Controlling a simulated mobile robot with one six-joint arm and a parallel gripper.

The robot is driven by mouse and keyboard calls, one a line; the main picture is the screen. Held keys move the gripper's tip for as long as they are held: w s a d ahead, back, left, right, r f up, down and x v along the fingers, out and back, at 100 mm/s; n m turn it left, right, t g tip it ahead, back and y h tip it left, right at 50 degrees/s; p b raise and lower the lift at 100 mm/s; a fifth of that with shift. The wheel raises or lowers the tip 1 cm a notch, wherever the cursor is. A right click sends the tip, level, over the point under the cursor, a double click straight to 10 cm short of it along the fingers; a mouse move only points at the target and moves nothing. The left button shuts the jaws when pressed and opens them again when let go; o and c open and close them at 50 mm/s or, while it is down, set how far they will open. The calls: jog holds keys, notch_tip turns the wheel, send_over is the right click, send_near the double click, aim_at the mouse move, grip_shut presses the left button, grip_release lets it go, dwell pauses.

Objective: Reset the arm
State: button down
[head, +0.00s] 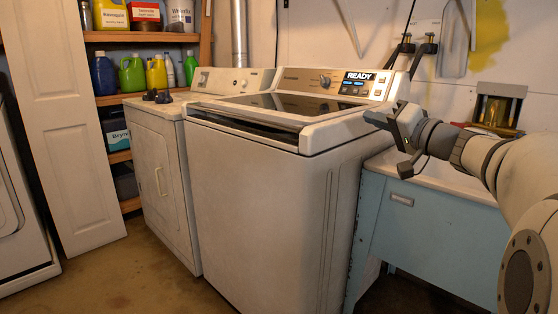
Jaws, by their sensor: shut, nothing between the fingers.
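My gripper (377,119) is at the right of the head view, at the end of my arm, which reaches in from the right edge. The gripper is shut with nothing in it, and its tip points left. I cannot tell how far apart the two are.
A blue utility sink cabinet (425,230) with a pale basin stands right of the washer, under my arm. A dryer (160,185) stands left of it. Shelves of bottles (132,75) and a white folding door (62,120) are at left. Bare floor (140,275) lies in front.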

jog(key=s+a+f+n+g+h+p, duration=0.1)
jog(key=s+a+g+h+p, duration=0.2)
jog(key=s+a+g+p, duration=1.1)
jog(key=s+d+r+h+p, duration=0.1)
jog(key=s+d+h+p, duration=0.3)
jog(key=s+p, duration=0.3)
jog(key=s+d+r+n+t+h+p, duration=0.1)
jog(key=s+d+h+p, duration=0.2)
jog(key=s+p, duration=0.4)
jog(key=d+p, duration=0.1)
jog(key=p, duration=0.4)
jog(key=shift+s+n+h+p, duration=0.15)
jog(key=shift+n+h+p, duration=0.15)
jog(key=shift+h+p, duration=0.1)
jog(key=c, duration=2.1)
grip_release()
jog(key=shift+d, duration=0.1)
